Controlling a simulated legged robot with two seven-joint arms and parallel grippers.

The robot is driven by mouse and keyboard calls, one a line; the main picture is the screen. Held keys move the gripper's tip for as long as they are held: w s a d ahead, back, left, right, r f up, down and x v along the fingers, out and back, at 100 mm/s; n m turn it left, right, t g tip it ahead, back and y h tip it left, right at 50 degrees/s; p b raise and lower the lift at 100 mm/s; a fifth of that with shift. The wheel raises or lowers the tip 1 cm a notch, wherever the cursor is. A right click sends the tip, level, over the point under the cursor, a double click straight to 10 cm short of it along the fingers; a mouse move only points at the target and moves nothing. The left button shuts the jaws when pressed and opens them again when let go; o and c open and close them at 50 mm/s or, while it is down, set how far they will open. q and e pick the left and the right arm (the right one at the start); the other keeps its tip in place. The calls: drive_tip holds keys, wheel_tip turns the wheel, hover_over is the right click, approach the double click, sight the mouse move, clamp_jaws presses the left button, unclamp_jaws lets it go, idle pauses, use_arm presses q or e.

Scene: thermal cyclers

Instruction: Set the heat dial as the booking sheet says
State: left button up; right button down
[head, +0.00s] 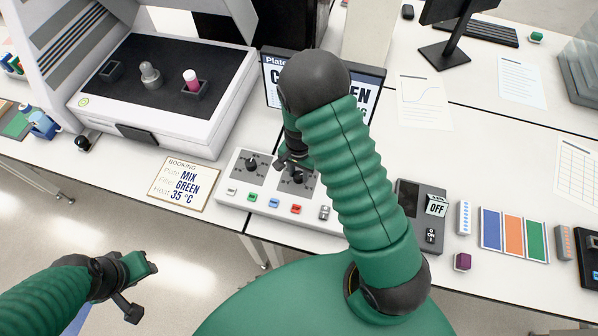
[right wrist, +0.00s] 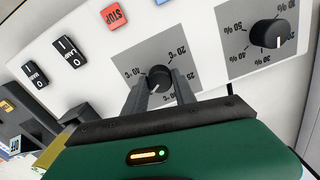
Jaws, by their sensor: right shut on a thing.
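The booking sheet (head: 184,184) lies on the table at the left of the control panel and reads Plate MIX, Filter GREEN, Heat 35 °C. The heat dial (right wrist: 158,78) is a dark round knob on a grey plate with °C marks. It sits on the white control panel (head: 262,199). My right gripper (right wrist: 152,92) is shut on the heat dial, one finger at each side. The fingers cover part of the scale, and I cannot read the dial's setting. In the head view my right arm partly hides this dial. My left gripper (head: 142,285) is open and empty, off the table's front edge.
A second dial (right wrist: 270,37) with % marks is beside the heat dial. Coloured buttons such as the red STOP button (right wrist: 115,17) line the panel. A machine (head: 160,85) with an open lid stands behind the sheet. A dark box (head: 420,208) reading OFF stands right.

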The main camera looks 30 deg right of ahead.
sight(298, 175)
drive_tip(key=c, duration=1)
unclamp_jaws()
drive_tip(key=shift+a, duration=0.1)
wheel_tip(298, 175, up, 17)
drive_tip(key=shift+w+f+b, duration=0.1)
drive_tip(key=shift+b, duration=0.85)
